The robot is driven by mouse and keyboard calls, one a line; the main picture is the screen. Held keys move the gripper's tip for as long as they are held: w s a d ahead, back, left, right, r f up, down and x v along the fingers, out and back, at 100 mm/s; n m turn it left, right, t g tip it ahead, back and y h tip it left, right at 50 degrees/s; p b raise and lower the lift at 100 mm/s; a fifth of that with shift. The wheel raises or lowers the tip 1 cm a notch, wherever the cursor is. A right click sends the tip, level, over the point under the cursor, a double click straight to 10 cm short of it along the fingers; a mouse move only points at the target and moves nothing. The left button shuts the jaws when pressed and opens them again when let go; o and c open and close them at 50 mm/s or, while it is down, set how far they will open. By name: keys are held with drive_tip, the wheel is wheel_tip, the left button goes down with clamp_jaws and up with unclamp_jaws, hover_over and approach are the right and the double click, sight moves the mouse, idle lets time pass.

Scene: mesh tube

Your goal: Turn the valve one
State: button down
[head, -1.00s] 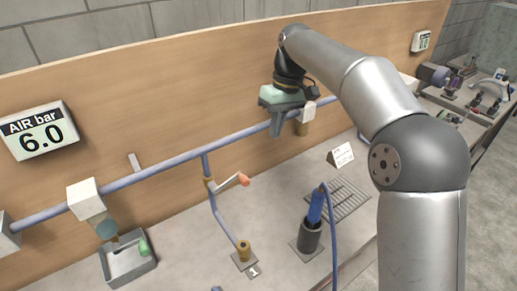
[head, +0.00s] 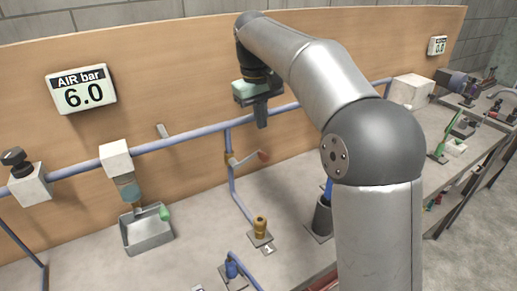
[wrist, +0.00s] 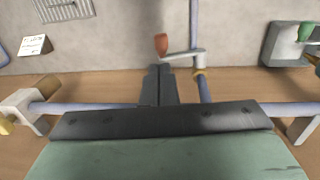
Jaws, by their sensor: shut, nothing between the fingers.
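The valve lever (head: 245,159) with a red handle (head: 263,155) sits on a drop pipe below the blue-grey main pipe. A brass fitting (head: 260,228) beside a tag reading 1 stands at the pipe's foot. My gripper (head: 262,122) is shut and empty, above the red handle in the head view. In the wrist view my shut fingertips (wrist: 160,70) point at the red handle (wrist: 161,44), with a small gap showing in the picture. The lever arm (wrist: 186,56) runs right from the handle to the pipe. Contact is not visible.
The main pipe (head: 190,138) runs along the wooden back panel. An air display (head: 82,90) reads 6.0. A grey tray (head: 148,240) stands on the bench at left. A dark cylindrical holder (head: 322,215) with a blue tool is partly hidden by my arm.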

sight(264, 154)
drive_tip(key=f, duration=0.8)
drive_tip(key=shift+w+d+f, duration=0.25)
drive_tip(key=shift+d+f, duration=0.05)
drive_tip(key=shift+f, duration=0.1)
